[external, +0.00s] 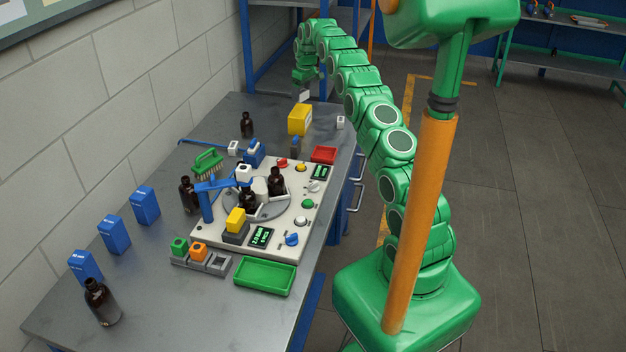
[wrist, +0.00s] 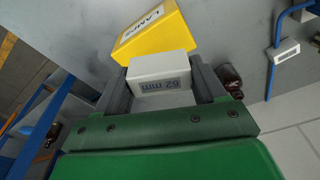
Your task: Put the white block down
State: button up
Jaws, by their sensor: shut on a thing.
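A white block with "62 mm" printed on it (wrist: 160,66) sits between the two grey fingers of my gripper (wrist: 161,84) in the wrist view. In the external view my gripper (external: 304,89) points down over the far end of the grey table, with the white block (external: 305,97) at its tips. A yellow box marked LAMPS (wrist: 150,33) lies just beyond the block in the wrist view; it also shows in the external view (external: 299,119). I cannot tell whether the block touches the table or the box.
A small white cube (external: 340,121) stands right of the yellow box. A dark bottle (external: 247,124) stands to its left. A red tray (external: 324,154) and the white bench device (external: 275,222) are nearer. Blue shelf posts (external: 245,50) rise behind the table.

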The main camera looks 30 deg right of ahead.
aim_at(299, 110)
jog(key=shift+w+d+f, duration=0.15)
jog(key=shift+w+f, duration=0.9)
jog(key=shift+f, duration=0.1)
jog(key=shift+f, duration=0.2)
jog(key=shift+w+f, duration=0.15)
jog(key=shift+f, duration=1.5)
jog(key=shift+f, duration=0.1)
jog(key=o, duration=1.1)
jog(key=shift+c, duration=0.2)
jog(key=r, duration=0.4)
jog(key=s+r, duration=0.1)
jog(key=r, duration=0.6)
jog(key=shift+s+d+r, duration=0.2)
jog(key=shift+d+r, duration=0.15)
jog(key=shift+r, duration=0.2)
